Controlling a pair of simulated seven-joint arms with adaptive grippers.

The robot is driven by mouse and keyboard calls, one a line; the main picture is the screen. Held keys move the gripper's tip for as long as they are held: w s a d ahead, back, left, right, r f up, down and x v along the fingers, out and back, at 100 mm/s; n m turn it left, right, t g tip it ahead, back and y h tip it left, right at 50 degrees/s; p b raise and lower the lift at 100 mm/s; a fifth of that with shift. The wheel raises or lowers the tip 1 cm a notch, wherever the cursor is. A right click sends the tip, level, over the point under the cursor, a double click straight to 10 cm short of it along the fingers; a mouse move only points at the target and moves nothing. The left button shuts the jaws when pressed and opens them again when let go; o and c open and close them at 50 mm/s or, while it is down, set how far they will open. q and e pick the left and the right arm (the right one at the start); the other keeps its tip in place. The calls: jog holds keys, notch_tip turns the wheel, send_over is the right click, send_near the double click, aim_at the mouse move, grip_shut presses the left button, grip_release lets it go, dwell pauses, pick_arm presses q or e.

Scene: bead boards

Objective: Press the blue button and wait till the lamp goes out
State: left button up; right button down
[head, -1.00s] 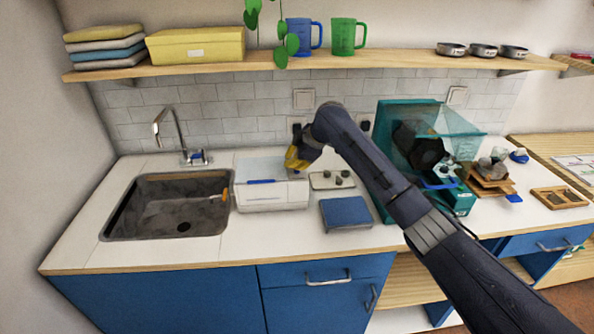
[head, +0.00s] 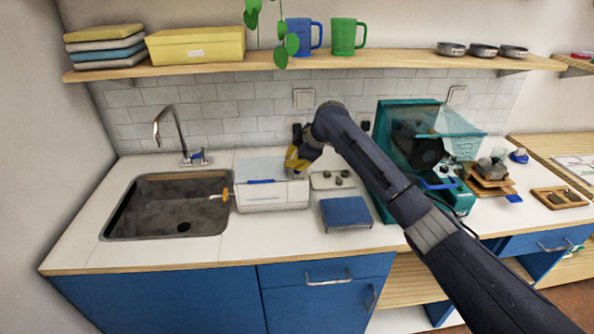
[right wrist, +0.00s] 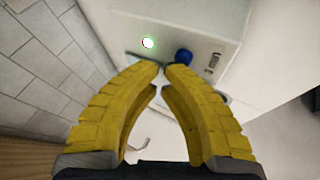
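The white appliance (head: 272,193) stands on the counter right of the sink. In the right wrist view its panel (right wrist: 215,30) fills the upper part. The blue button (right wrist: 183,56) sticks out of the panel, and the lamp (right wrist: 148,43) to its left glows white-green. My right gripper (right wrist: 163,68) has yellow fingers with the tips together and nothing seen between them. The tips are just below the button; I cannot tell whether they touch it. In the head view my right gripper (head: 297,160) is at the appliance's back right. My left gripper is not in view.
A tray with dark knobs (head: 333,180) and a blue-topped slab (head: 346,212) lie right of the appliance. A teal box with a clear hood (head: 384,170) stands further right. The sink (head: 170,205) is at left. Cups and boxes stand on the shelf (head: 400,62) above.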

aim_at(293, 171)
jog(key=shift+r, duration=0.55)
jog(key=shift+r, duration=0.1)
jog(key=shift+r, duration=2.4)
